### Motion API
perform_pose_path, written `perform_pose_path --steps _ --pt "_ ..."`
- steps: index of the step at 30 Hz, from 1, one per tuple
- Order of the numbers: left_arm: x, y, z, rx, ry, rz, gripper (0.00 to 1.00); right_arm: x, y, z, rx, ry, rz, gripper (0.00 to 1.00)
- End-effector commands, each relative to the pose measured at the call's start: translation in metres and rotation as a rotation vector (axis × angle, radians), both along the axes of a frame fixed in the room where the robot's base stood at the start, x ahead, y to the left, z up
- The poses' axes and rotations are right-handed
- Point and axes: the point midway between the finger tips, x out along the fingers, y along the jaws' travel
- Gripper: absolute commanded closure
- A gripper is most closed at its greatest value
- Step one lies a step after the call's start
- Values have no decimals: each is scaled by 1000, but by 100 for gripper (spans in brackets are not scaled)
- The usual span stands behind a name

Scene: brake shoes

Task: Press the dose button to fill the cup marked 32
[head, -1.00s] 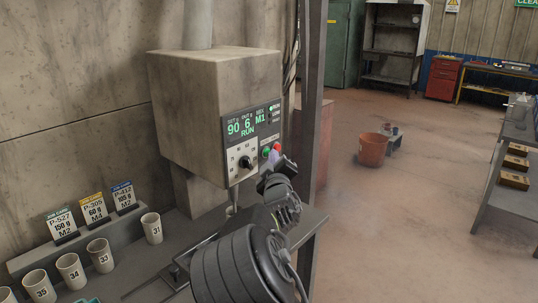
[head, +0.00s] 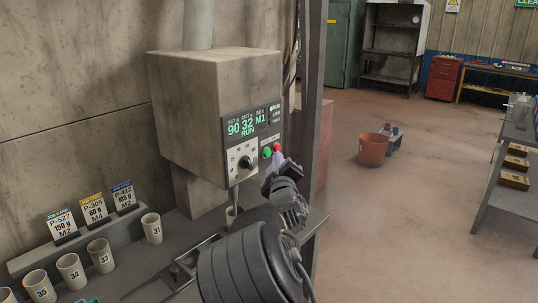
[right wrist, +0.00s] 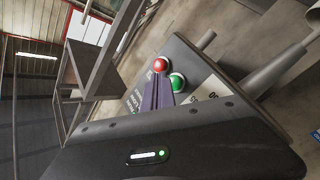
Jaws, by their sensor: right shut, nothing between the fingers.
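The grey dosing machine (head: 190,110) has a display (head: 250,122) reading set 90, out 32, M1, RUN. Below the display are a black selector knob (head: 245,162), a green button (head: 267,153) and a red button (head: 277,148). In the right wrist view the green button (right wrist: 177,82) and red button (right wrist: 161,64) sit just beyond my fingertips. My right gripper (head: 278,161) is shut and empty, close to the buttons; contact cannot be told. My left gripper is out of view.
White cups marked 31 (head: 152,228), 33 (head: 101,255), 34 (head: 71,271) and 35 (head: 39,286) stand on the bench at left. Job cards (head: 94,207) stand behind them. A dark post (head: 310,120) rises right of the machine. The floor farther right is mostly open.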

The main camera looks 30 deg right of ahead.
Motion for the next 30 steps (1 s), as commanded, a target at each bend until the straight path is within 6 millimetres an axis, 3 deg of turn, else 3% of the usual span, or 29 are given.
perform_pose_path --steps 18,30 --pt "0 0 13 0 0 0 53 -46 -14 1 0 0 0 100" --pt "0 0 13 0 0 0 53 -48 -14 0 0 0 0 100"
